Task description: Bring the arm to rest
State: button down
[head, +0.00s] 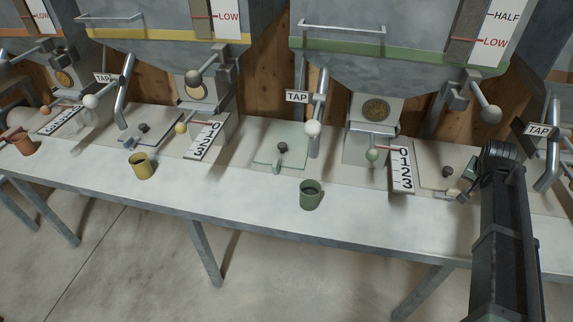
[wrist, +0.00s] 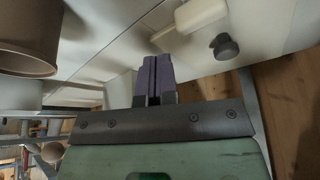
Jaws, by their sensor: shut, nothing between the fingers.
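My arm reaches in from the right of the head view. My gripper (head: 453,194) is low over the right part of the bench, near a dark knob on a pale plate. In the wrist view the two purple fingers of my gripper (wrist: 153,78) are pressed together with nothing between them. The wrist view also shows a dark round knob (wrist: 225,46) to the right of the fingers, apart from them. Part of my gripper is hidden by my own arm in the head view.
A green mug (head: 310,196) and a yellow mug (head: 143,166) stand near the bench's (head: 240,196) front edge. A brown mug (head: 20,142) is at far left. Hoppers with levers, TAP pipes and number plates (head: 402,170) line the back. The front strip right of the green mug is clear.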

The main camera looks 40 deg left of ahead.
jog(key=shift+s+d+f, duration=0.1)
jog(key=shift+s+f, duration=0.05)
jog(key=shift+s, duration=0.2)
jog(key=s+d, duration=0.1)
jog(key=s, duration=0.2)
jog(key=s+d+g, duration=0.1)
jog(key=s, duration=0.2)
jog(key=s+d+n+g, duration=0.1)
jog(key=s+d, duration=0.1)
jog(key=s, duration=0.1)
jog(key=shift+s+f, duration=0.4)
jog(key=s+d+m+g, duration=0.1)
jog(key=s+d, duration=0.6)
jog(key=s, duration=0.3)
jog(key=s+d+g, duration=0.2)
jog(key=s+d, duration=0.5)
jog(key=s, duration=0.3)
notch_tip(320, 180, up, 15)
jog(key=p, duration=1.5)
jog(key=shift+w+d+f, duration=0.15)
jog(key=shift+w+d, duration=0.25)
